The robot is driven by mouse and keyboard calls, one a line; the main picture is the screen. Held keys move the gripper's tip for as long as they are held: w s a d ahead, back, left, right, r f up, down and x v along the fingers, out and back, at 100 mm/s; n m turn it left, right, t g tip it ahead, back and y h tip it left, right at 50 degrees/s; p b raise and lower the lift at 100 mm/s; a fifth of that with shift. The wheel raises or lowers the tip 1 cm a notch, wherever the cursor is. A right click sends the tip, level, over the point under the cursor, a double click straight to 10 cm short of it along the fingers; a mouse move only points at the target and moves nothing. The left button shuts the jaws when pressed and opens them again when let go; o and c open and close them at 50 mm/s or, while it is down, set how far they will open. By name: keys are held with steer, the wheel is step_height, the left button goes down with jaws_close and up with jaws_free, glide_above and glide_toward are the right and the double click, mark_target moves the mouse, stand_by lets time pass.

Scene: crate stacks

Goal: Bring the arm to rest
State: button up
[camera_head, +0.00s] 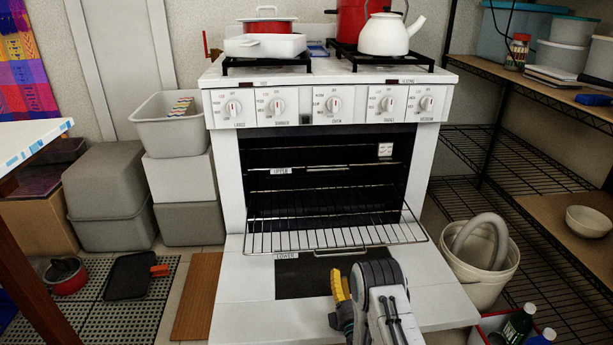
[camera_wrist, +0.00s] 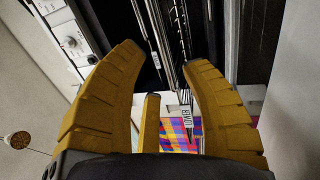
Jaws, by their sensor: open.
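My gripper (camera_head: 341,287) is low in front of the open oven in the head view, over the lowered oven door (camera_head: 237,286). Its yellow fingers are partly hidden behind my own arm. In the wrist view my gripper (camera_wrist: 163,60) shows its yellow fingers spread apart, with nothing held between them. Beyond the fingers are the dark oven and the wire rack, seen turned on its side. The arm is bent and reaches forward from the bottom of the head view.
The oven rack (camera_head: 335,238) sticks out above the door. A white bin (camera_head: 485,290) with a grey ring stands right of the door. Grey crates (camera_head: 165,138) are stacked on the left. A kettle (camera_head: 386,35) and pots stand on the stove top. Wire shelves (camera_head: 480,160) are at right.

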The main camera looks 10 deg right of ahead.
steer(key=w+r+m+g+p, duration=0.2)
steer(key=r+p, duration=0.3)
steer(key=r, duration=0.4)
steer(key=w+r+m+g+p, duration=0.2)
steer(key=r+p, duration=0.4)
steer(key=r, duration=0.4)
steer(key=s+r+m+g+p, duration=0.35)
steer(key=r+p, duration=0.45)
steer(key=r, duration=0.7)
steer(key=s+r+m+g+p, duration=0.3)
steer(key=s+r+p, duration=0.3)
steer(key=s, duration=0.6)
steer(key=s+r+m+g+p, duration=0.3)
steer(key=s+r+p, duration=0.4)
steer(key=s+r, duration=0.4)
steer(key=s+r+m+g+p, duration=0.3)
steer(key=s+r+p, duration=0.4)
steer(key=s, duration=0.8)
step_height(320, 180, up, 2)
steer(key=shift+s+r+m, duration=0.1)
steer(key=shift+s+m, duration=0.05)
steer(key=shift+m, duration=0.6)
